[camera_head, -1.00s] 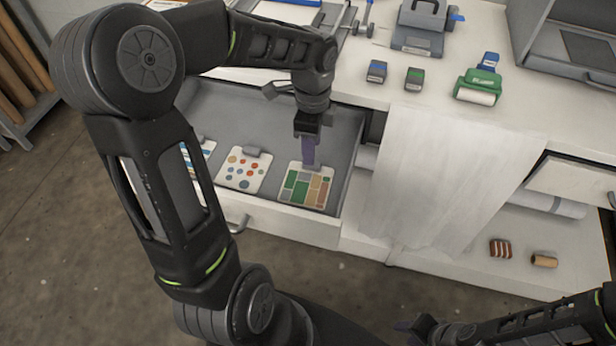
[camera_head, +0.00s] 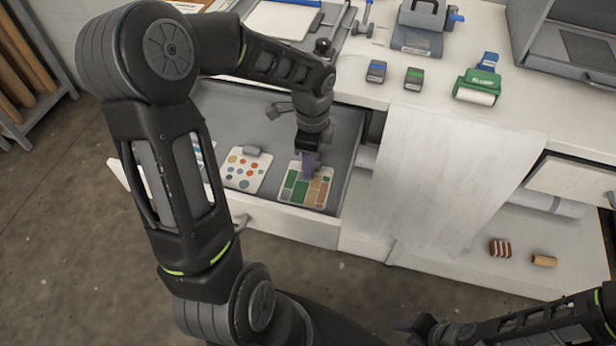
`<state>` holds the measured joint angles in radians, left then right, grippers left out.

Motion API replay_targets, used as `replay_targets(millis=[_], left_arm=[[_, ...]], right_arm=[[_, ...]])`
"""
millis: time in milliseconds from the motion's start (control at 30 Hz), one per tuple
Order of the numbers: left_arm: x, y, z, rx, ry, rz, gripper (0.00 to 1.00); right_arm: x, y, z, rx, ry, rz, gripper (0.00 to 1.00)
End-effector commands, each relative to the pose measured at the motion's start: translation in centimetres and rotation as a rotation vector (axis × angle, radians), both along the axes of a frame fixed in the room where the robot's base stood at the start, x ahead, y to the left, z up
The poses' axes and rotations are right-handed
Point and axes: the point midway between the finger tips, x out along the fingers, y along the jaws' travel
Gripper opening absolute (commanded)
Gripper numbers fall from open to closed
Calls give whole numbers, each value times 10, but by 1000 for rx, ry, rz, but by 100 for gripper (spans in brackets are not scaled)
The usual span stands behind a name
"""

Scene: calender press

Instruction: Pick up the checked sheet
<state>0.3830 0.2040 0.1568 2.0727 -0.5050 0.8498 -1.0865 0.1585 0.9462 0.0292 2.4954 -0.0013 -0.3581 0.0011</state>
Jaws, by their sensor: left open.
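The checked sheet (camera_head: 303,191), a white card with green, tan and grey blocks, lies at the right end of the open drawer (camera_head: 298,223). My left gripper (camera_head: 310,171) is over the far part of this sheet, pointing down, with its purple fingers open. The fingers hide the sheet's far edge, and I cannot tell whether they touch it. My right gripper (camera_head: 424,328) is low at the bottom edge, away from the drawer; its jaws are too small and dark to read.
A dotted sheet (camera_head: 243,171) with a grey clip lies left of the checked one. Another sheet is partly hidden by my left arm. A white cloth (camera_head: 430,185) hangs right of the drawer. Blue, green and grey items, including a green dispenser (camera_head: 477,86), stand on the counter.

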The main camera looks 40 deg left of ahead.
Motion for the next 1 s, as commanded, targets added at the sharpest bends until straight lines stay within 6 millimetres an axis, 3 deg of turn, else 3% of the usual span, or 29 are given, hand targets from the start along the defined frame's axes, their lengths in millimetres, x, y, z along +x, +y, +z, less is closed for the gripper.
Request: replay_targets(millis=[267, 800, 1000], left_arm=[[0, 0, 0, 0, 0, 0, 44], [0, 0, 0, 0, 0, 0, 0], [0, 0, 0, 0, 0, 0, 0]], right_arm=[[0, 0, 0, 0, 0, 0, 36], [0, 0, 0, 0, 0, 0, 36], [0, 0, 0, 0, 0, 0, 36]])
